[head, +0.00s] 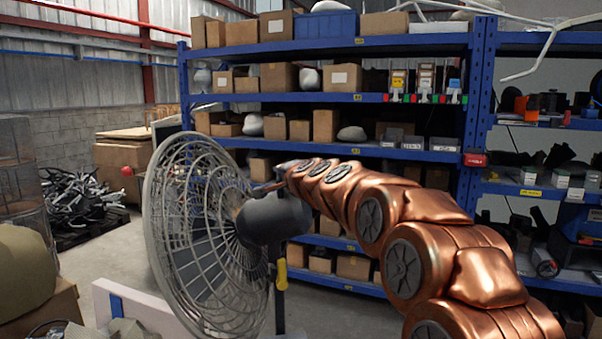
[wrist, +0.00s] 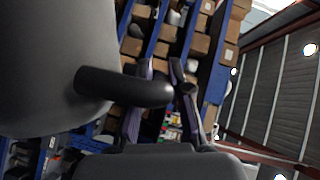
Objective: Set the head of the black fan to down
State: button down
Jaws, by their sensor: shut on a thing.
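The black fan shows in the head view with its round wire cage (head: 195,235) facing left and its dark motor housing (head: 275,218) behind the cage. The head looks roughly level, perhaps slightly tilted. My copper arm reaches in from the right, and my gripper (head: 268,187) is at the top of the housing. In the wrist view the housing (wrist: 50,70) fills the left, with a dark curved handle (wrist: 125,87) sticking out to the right. My gripper (wrist: 165,95) is shut on this handle, its two fingers on either side of it.
Blue shelving (head: 330,50) with cardboard boxes stands behind the fan. A white and blue block (head: 145,308) lies low at the left, by the fan. A pile of metal scrap (head: 80,195) is farther back left. Open floor lies between the scrap and the fan.

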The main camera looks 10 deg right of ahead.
jog(key=c, duration=1.1)
grip_release()
jog(key=v, duration=1.2)
jog(key=shift+d, duration=0.15)
